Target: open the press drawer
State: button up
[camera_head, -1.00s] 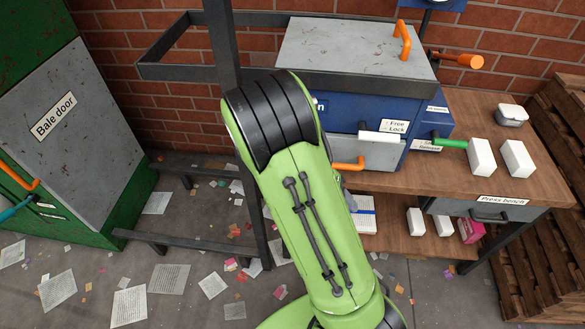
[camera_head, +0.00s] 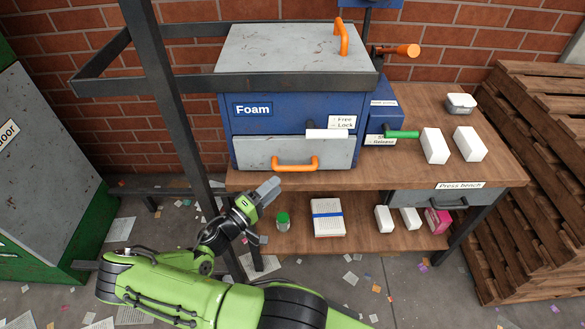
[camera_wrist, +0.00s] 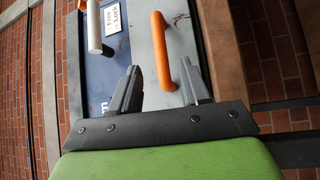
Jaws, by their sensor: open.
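The blue press, labelled "Foam" (camera_head: 295,112), stands on the bench. Its grey drawer (camera_head: 250,154) is closed and has an orange bar handle (camera_head: 295,164). A white lever (camera_head: 327,133) lies level above the drawer, beside a "Free / Lock" label (camera_head: 342,122). My gripper (camera_head: 268,188) is open and empty, just below and left of the handle. In the wrist view, the open fingers (camera_wrist: 160,72) point at the drawer face, with the orange handle (camera_wrist: 158,35) ahead between them, seemingly not touched. The white lever (camera_wrist: 95,25) shows at upper left there.
A dark post (camera_head: 172,100) and rail (camera_head: 290,83) stand near my arm and the press. A green-handled lever (camera_head: 402,134) and white blocks (camera_head: 435,146) are on the right. The lower shelf holds a green-capped jar (camera_head: 283,220) and a paper stack (camera_head: 328,218).

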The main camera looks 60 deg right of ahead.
aim_at(296, 166)
jog(key=x, duration=1)
jog(key=shift+s+b, duration=0.1)
jog(key=shift+b, duration=0.25)
grip_shut()
